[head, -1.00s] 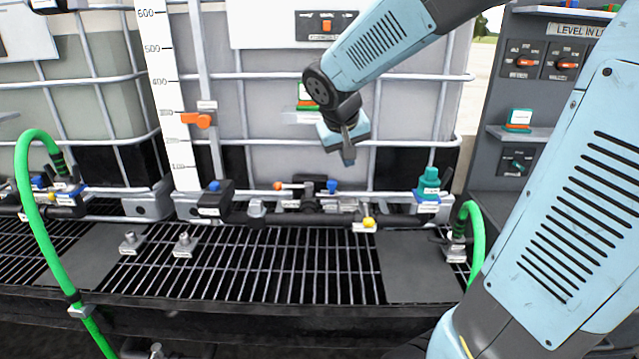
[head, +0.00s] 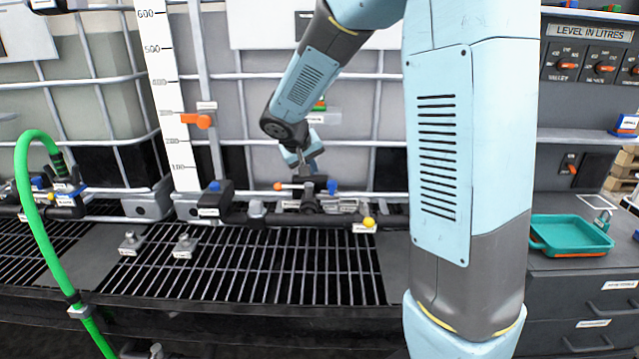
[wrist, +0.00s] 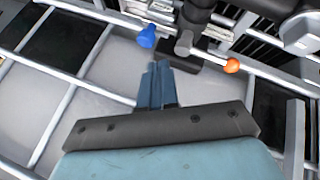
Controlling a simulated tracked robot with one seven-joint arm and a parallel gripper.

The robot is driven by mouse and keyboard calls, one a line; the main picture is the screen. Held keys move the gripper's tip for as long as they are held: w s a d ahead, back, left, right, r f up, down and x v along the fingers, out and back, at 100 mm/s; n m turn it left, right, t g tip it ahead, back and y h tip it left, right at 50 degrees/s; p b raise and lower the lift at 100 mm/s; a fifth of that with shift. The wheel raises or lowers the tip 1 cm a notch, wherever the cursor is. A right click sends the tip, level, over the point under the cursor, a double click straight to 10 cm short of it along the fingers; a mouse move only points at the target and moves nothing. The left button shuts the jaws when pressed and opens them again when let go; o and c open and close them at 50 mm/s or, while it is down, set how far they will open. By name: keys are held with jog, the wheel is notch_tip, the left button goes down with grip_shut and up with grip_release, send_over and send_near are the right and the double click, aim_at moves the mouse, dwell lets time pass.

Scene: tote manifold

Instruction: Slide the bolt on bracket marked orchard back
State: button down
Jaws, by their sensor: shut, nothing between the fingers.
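Near the middle of the pipe run in the head view is a dark fitting (head: 309,196) with a thin bar ending in an orange knob (head: 279,186) and a blue knob (head: 331,187) on its right. In the wrist view the orange knob (wrist: 232,66) is right of my fingers and the blue knob (wrist: 147,37) just beyond them. Small white labels (head: 291,204) sit nearby, too small to read, so I cannot tell which bracket says orchard. My gripper (head: 311,170) is shut and empty, pointing down just above this fitting; contact is unclear.
The caged tank (head: 350,160) stands close behind. A yellow knob (head: 368,222) lies right along the pipe. Two small labelled posts (head: 131,241) stand on the grating (head: 260,265). A green hose (head: 42,230) arches at left. A teal tray (head: 572,235) is far right.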

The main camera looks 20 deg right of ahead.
jog(key=shift+f, duration=0.15)
jog(key=x, duration=0.9)
jog(key=shift+w+d+f, duration=0.15)
jog(key=shift+w+f, duration=0.05)
jog(key=shift+f, duration=0.1)
